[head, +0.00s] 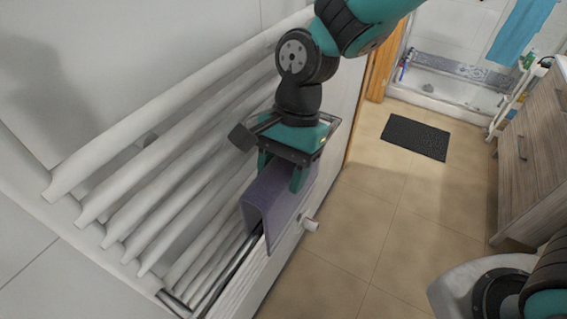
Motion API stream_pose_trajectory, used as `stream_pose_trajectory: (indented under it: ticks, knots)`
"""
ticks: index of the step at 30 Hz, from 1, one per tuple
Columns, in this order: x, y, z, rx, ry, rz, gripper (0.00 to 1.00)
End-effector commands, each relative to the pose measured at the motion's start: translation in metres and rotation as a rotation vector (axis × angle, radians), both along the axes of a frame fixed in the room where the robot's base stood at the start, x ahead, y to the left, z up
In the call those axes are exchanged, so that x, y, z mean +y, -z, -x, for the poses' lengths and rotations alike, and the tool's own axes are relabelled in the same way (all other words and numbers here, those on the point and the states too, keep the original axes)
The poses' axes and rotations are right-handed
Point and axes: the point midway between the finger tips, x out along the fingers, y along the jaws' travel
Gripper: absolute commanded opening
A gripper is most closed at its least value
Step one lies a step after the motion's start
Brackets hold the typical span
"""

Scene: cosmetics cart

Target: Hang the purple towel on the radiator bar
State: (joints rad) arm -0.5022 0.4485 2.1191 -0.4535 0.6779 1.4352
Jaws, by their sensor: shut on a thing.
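The purple towel (268,207) hangs folded below my gripper (281,176) in the head view. My gripper points down and is shut on the towel's upper part. The towel is draped in an upside-down U, with one side towards the radiator and the other towards the room. The radiator (160,155) has several white bars along the left wall. A dark metallic bar (236,268) runs in front of it, and its far part passes behind or under the towel. I cannot tell whether the towel touches this bar.
A white valve knob (311,225) sticks out just right of the towel. Tiled floor (350,240) is free to the right. Beyond are a dark mat (415,138), a wooden cabinet (535,150) and a blue towel (522,30) at the back right.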

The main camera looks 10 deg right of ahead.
Motion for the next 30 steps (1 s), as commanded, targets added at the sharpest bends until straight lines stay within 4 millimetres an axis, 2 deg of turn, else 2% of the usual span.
stream_pose_trajectory:
  ticks: [1,18,30]
  knots:
    - [0.000,0.009,0.000,0.001,0.000,0.000,0.10]
    - [0.000,0.065,0.000,0.001,0.000,0.001,0.10]
    - [0.000,0.076,0.000,0.000,0.000,0.000,0.10]
